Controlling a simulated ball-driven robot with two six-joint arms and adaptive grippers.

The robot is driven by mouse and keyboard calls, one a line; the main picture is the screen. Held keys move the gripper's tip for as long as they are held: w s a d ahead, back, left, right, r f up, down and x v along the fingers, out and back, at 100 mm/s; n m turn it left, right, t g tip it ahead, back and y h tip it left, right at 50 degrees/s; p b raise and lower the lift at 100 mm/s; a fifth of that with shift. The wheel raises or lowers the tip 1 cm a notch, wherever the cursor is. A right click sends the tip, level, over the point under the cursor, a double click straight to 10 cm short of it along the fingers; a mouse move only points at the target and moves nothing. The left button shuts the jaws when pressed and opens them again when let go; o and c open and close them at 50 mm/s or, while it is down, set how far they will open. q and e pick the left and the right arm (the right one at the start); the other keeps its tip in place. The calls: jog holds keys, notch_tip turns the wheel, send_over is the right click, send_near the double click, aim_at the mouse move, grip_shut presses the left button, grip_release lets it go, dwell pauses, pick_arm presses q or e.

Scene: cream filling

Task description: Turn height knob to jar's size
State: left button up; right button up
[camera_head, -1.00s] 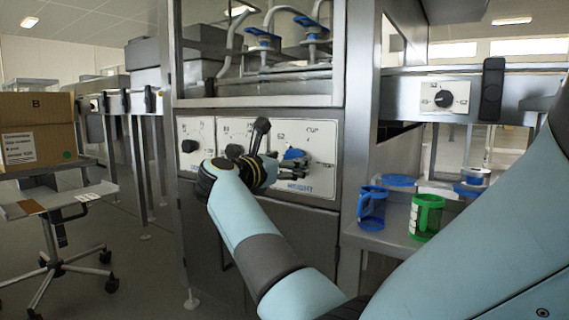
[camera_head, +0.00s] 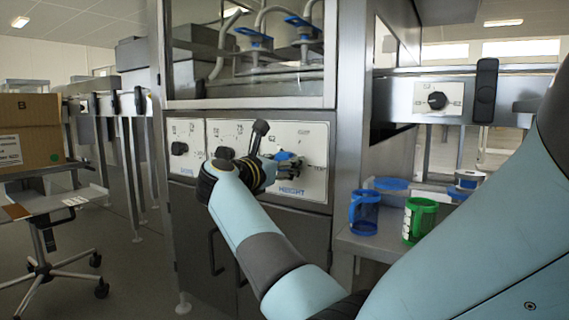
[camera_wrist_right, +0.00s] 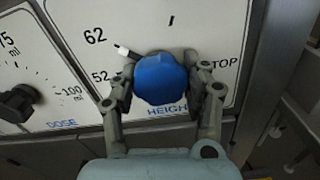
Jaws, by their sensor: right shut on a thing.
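The blue height knob (camera_wrist_right: 161,79) sits on the white panel above the word HEIGHT. Its white pointer (camera_wrist_right: 124,50) points up and left, between the marks 62 and 52. My right gripper (camera_wrist_right: 163,90) is shut on the knob, with a finger on each side. In the head view the knob (camera_head: 286,157) is partly hidden behind my right gripper (camera_head: 283,168). The green one has white print that I cannot read. My left gripper is out of view.
A black dose knob (camera_wrist_right: 17,103) is left of the height knob. Another black knob (camera_head: 179,148) is farther left on the panel. A separate dial (camera_head: 437,100) is on the right machine. A cardboard box (camera_head: 30,132) stands on a wheeled stand at left.

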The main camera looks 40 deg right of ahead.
jog(key=shift+r+n+p, duration=0.1)
jog(key=shift+n+p, duration=0.2)
jog(key=shift+p, duration=0.1)
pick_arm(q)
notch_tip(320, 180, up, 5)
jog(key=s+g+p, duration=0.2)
pick_arm(e)
jog(key=shift+r+n, duration=0.15)
jog(key=shift+n, duration=0.75)
jog(key=n+p, duration=0.5)
jog(key=n, duration=0.3)
jog(key=shift+p, duration=0.4)
jog(key=shift+n+p, duration=0.45)
jog(key=shift+n, duration=0.25)
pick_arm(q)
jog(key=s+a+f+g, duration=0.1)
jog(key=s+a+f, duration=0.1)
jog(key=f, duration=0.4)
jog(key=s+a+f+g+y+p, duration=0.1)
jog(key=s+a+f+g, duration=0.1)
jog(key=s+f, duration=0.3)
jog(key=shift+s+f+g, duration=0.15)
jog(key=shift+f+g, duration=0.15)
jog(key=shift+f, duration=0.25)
pick_arm(e)
jog(key=shift+f+n, duration=0.3)
jog(key=shift+n, duration=0.8)
jog(key=shift+a, duration=0.1)
jog(key=o, duration=1.2)
